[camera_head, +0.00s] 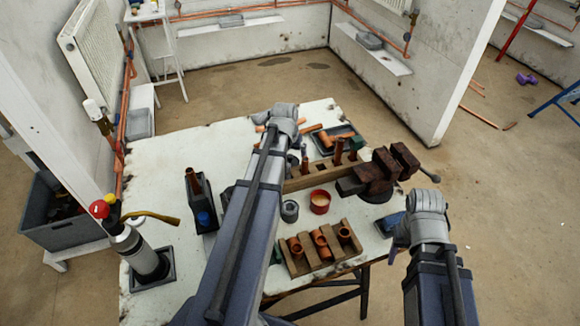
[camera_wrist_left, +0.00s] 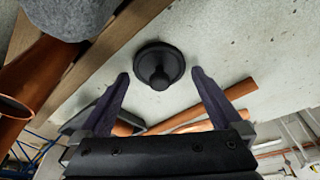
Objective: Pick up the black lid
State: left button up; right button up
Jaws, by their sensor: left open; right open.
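The black lid (camera_wrist_left: 158,66), a round disc with a knob in its middle, lies on the pale tabletop in the left wrist view. My left gripper (camera_wrist_left: 160,76) is open, its two fingers on either side of the view of the lid, with nothing between them gripped. Whether the fingertips are level with the lid I cannot tell. In the head view my left arm reaches over the table and its wrist hides the fingers; I cannot pick out the lid there. My right gripper (camera_head: 408,238) is open and empty by the table's right edge.
On the white table (camera_head: 165,155) are a vise (camera_head: 375,175), a wooden rack (camera_head: 322,262) with copper fittings, a red tin (camera_head: 320,203), a grey cup (camera_head: 290,211) and a torch cylinder (camera_head: 135,250). Copper pipes (camera_wrist_left: 200,115) lie close to the left gripper. The table's back left is clear.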

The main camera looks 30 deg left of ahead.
pick_arm(q)
jog(key=shift+c, duration=0.4)
jog(key=c, duration=1)
jog(key=shift+r+p, duration=0.15)
jog(key=shift+p, duration=0.15)
